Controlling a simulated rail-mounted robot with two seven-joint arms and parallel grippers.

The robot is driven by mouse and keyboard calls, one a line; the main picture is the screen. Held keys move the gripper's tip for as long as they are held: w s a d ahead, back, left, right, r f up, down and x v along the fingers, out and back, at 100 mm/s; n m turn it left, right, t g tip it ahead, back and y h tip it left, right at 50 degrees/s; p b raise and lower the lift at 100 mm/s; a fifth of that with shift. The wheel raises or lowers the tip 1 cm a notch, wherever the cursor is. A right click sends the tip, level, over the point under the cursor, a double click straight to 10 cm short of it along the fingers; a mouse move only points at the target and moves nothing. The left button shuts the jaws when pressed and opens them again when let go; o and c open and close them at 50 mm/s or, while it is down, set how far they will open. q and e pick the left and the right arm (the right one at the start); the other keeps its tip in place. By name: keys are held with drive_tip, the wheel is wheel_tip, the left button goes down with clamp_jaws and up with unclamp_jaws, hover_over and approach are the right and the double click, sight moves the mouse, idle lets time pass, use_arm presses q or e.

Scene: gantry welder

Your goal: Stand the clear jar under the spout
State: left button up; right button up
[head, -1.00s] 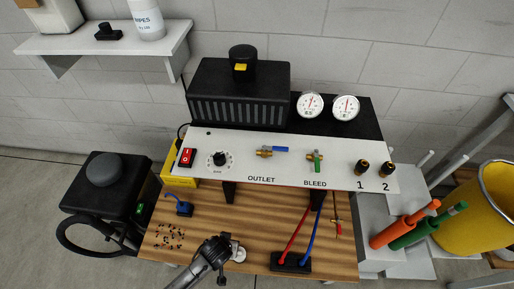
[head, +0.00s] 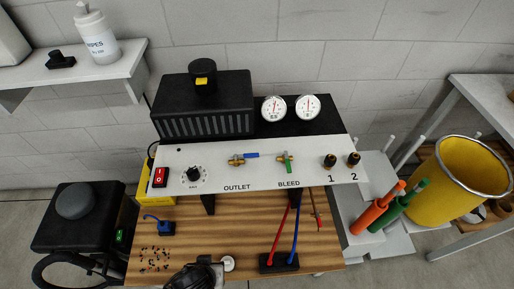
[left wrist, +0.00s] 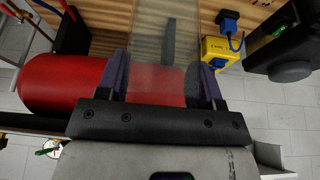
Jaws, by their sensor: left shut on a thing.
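The clear jar (left wrist: 150,35) is a see-through shape in the left wrist view, between the two fingers of my left gripper (left wrist: 157,82). The gripper is shut on it. Boards and a red cylinder show through and behind the jar. In the head view my left arm comes in at the bottom edge, at the front of the wooden bench (head: 205,240); I cannot make out the jar or fingertips there. The spout cannot be made out; a white panel (head: 215,182) marked OUTLET overhangs the bench. A small white disc (head: 228,263) is beside my arm. My right gripper is not in view.
A black block (head: 279,263) with red and blue leads stands on the bench, right of the disc. Small dark bits (head: 155,259) and a blue clip (head: 158,225) lie left. The red cylinder (left wrist: 60,82) is close to my left gripper.

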use_arm(q)
drive_tip(key=w+a+r+p, duration=0.2)
drive_tip(key=w+r, duration=0.3)
drive_tip(key=r, duration=0.5)
drive_tip(key=w+a+r+p, duration=0.25)
drive_tip(key=w+r, duration=0.25)
drive_tip(key=r, duration=0.5)
drive_tip(key=w+a+r+p, duration=0.15)
drive_tip(key=w+r, duration=0.35)
drive_tip(key=r, duration=0.5)
drive_tip(key=s+r+m+h+p, duration=0.1)
drive_tip(key=r+m+p, duration=0.2)
drive_tip(key=r+p, duration=1.1)
drive_tip(key=s+r+m+h+p, duration=0.1)
drive_tip(key=s+r+m+p, duration=0.1)
drive_tip(key=r+p, duration=1.2)
drive_tip(key=m+p, duration=0.1)
drive_tip(key=p, duration=0.7)
drive_tip(key=shift+s+a+r+g+p, duration=0.25)
drive_tip(key=shift+a+g+p, duration=0.05)
drive_tip(key=shift+a+p, duration=0.1)
